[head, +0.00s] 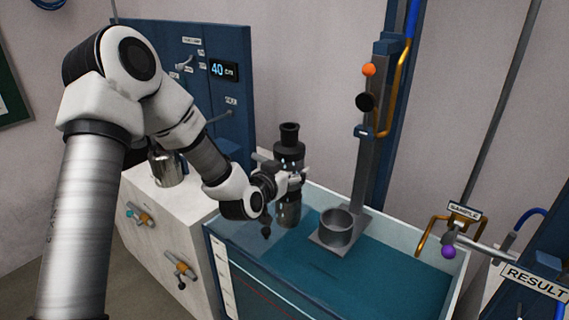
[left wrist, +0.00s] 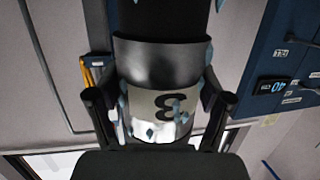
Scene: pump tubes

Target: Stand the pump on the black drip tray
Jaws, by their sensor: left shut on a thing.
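The pump (head: 289,152) is a dark upright cylinder with a narrower black neck and a grey lower part. My left gripper (head: 285,180) is shut around its middle and holds it over the left back part of the water tank. The left gripper's fingers (left wrist: 160,112) press on both sides of that band. I cannot make out the black drip tray; my left arm covers part of the scene. My right gripper is not in view.
The glass-walled tank (head: 390,272) holds blue-green water. A grey open cup (head: 336,228) stands on a plate by the tall column (head: 370,150). A metal jug (head: 168,168) stands on the white cabinet (head: 150,205) at left. Pipes and a SAMPLE sign (head: 464,211) are at right.

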